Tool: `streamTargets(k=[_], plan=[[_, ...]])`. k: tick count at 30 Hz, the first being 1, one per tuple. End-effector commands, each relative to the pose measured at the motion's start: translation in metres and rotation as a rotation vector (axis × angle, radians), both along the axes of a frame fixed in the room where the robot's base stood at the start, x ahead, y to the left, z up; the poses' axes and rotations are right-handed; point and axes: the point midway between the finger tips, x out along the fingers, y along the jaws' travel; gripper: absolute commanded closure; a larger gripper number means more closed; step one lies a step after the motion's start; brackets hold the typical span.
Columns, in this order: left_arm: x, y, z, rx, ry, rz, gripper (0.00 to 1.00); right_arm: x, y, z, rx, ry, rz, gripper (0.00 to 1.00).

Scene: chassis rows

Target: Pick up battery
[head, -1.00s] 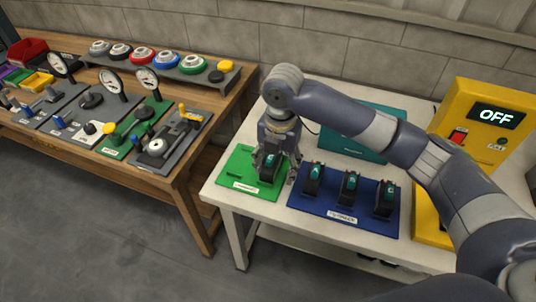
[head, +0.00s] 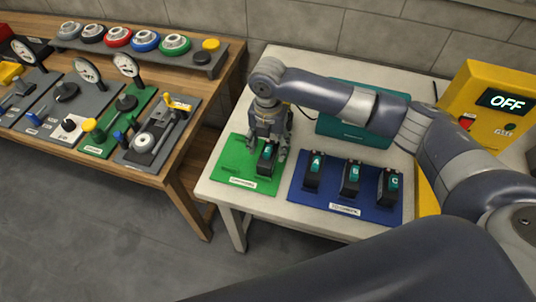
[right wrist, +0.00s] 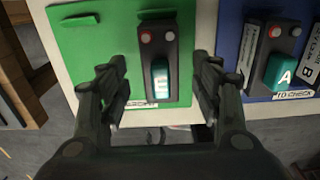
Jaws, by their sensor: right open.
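A black battery (head: 266,160) with a teal label stands on the green mat (head: 232,166). In the right wrist view this battery (right wrist: 160,80) lies between the two fingers, with a red and a pale spot at its far end. My right gripper (head: 269,153) is above it, open, one finger on each side. In the right wrist view a gap shows between each finger of the gripper (right wrist: 163,92) and the battery. Three similar batteries stand on the blue mat (head: 300,192): A (head: 314,172), B (head: 350,180) and C (head: 390,186). My left gripper is out of view.
A teal box (head: 340,130) stands behind the mats. A yellow panel (head: 460,100) reading OFF is at the right. A wooden bench (head: 185,155) with gauges, levers and coloured knobs is at the left, across a gap from the white table (head: 290,70).

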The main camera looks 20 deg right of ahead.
Motion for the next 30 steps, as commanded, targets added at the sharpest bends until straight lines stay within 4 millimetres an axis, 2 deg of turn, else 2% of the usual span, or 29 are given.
streamTargets(k=[1, 3, 6, 9, 14, 21, 22, 30], plan=[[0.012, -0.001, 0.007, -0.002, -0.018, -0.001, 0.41, -0.001, 0.000, -0.006, 0.000, 0.005, -0.001, 0.41], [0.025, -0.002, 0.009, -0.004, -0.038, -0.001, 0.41, -0.001, 0.000, -0.017, -0.001, 0.003, -0.001, 0.41], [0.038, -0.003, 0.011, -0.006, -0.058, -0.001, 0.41, 0.000, 0.000, -0.026, 0.000, 0.001, 0.000, 0.41], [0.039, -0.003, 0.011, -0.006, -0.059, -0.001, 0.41, 0.000, 0.000, -0.029, 0.000, 0.000, 0.000, 0.41], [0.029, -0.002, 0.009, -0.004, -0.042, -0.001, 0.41, 0.000, 0.000, -0.030, 0.000, 0.000, 0.000, 0.41], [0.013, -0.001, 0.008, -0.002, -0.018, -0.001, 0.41, 0.000, 0.000, -0.029, 0.000, 0.000, 0.000, 0.95], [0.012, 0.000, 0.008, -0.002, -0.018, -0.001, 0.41, 0.000, 0.000, -0.029, 0.000, 0.000, 0.000, 1.00], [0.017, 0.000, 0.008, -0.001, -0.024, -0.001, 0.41, 0.001, 0.000, -0.028, 0.001, -0.003, 0.000, 1.00]])
